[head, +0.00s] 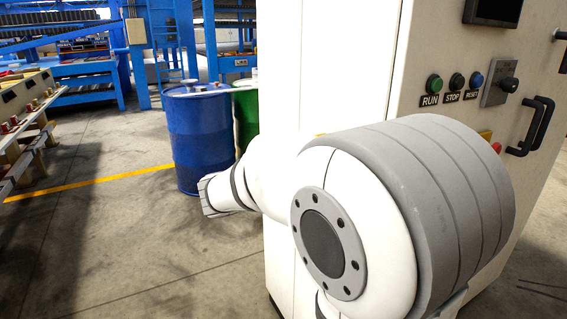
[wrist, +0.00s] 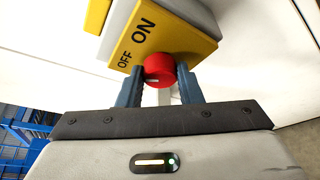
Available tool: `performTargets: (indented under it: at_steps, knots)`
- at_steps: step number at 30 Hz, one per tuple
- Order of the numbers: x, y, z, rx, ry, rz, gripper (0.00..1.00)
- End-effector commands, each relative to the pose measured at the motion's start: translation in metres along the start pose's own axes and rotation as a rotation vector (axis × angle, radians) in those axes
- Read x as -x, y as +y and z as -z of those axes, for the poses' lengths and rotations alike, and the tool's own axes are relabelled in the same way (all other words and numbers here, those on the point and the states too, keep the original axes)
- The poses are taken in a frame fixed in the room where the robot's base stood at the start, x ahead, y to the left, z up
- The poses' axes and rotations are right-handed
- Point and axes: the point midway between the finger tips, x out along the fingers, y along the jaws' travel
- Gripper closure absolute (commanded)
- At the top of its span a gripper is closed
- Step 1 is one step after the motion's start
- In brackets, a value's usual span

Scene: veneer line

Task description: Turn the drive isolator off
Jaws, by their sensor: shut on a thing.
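The drive isolator shows in the wrist view as a grey box with a yellow plate (wrist: 172,38) lettered ON and OFF, and a red knob (wrist: 160,68). My gripper (wrist: 160,78) is shut on the red knob, one blue-grey finger on each side. A pale mark shows low on the knob; I cannot tell which label the knob is set to. In the head view my arm hides most of the isolator and all of the gripper.
The white cabinet (head: 335,60) carries RUN (head: 434,84), STOP (head: 457,81) and blue (head: 476,80) buttons, a black rotary switch (head: 509,85) and black handles (head: 531,126) near my arm. A blue drum (head: 200,140) and a green drum (head: 246,115) stand behind. Floor at left is open.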

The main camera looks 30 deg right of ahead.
Motion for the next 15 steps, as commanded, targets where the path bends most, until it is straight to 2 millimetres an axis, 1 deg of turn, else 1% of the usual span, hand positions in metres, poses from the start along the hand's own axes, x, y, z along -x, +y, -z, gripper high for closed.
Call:
performTargets:
  at_steps: [1, 9, 15]
  knots:
    - [0.0000, 0.0090, -0.0079, 0.036, -0.011, 0.013, 0.91]
    - [-0.0006, 0.0085, -0.0065, 0.206, -0.012, 0.084, 0.91]
    - [-0.0011, 0.0074, -0.0051, 0.281, -0.012, 0.115, 0.91]
